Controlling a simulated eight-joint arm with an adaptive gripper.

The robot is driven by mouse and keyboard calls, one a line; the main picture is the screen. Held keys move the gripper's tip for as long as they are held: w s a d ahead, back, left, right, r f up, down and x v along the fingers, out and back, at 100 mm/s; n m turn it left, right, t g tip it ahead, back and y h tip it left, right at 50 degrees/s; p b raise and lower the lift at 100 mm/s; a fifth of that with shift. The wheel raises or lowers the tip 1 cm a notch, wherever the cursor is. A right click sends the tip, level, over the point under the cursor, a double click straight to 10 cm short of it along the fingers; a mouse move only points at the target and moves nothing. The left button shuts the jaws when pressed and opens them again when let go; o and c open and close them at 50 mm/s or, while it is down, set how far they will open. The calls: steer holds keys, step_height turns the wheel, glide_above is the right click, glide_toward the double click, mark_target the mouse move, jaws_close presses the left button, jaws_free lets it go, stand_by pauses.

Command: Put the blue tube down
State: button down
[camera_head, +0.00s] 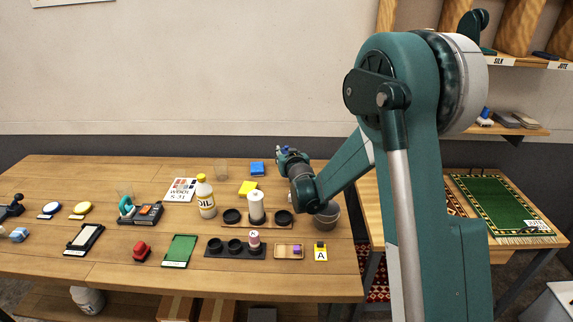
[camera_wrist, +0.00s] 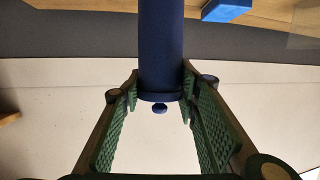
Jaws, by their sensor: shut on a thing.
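The blue tube (camera_wrist: 161,45) is held between the two green ribbed fingers of my gripper (camera_wrist: 160,88) in the wrist view. Its capped end with a small round knob points down in that picture, and its other end runs out of the top edge. In the head view my gripper (camera_head: 283,152) is at the back of the wooden table, to the right of a blue block. Only a small bit of blue shows at it there, and the arm hides most of the grip. I cannot tell how far the tube is above the table.
The blue block (camera_head: 256,169) and a yellow block (camera_head: 248,187) lie near my gripper. A holder with dark cups and a white spool (camera_head: 256,207), an oil bottle (camera_head: 206,197) and a grey bucket (camera_head: 327,214) stand in front. Bare table (camera_head: 110,178) shows at the back left.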

steer(key=shift+f, duration=0.25)
steer(key=shift+f+b, duration=0.4)
steer(key=shift+f, duration=1.35)
steer(key=shift+f, duration=0.15)
steer(key=c, duration=1.7)
jaws_free()
steer(key=shift+c, duration=0.2)
steer(key=shift+s+d+r, duration=0.15)
steer(key=shift+s+r, duration=0.2)
steer(key=shift+s, duration=0.2)
steer(key=p+v, duration=0.1)
steer(key=v, duration=0.9)
steer(key=shift+s+p, duration=0.3)
steer(key=shift+s, duration=0.15)
steer(key=shift+r, duration=0.1)
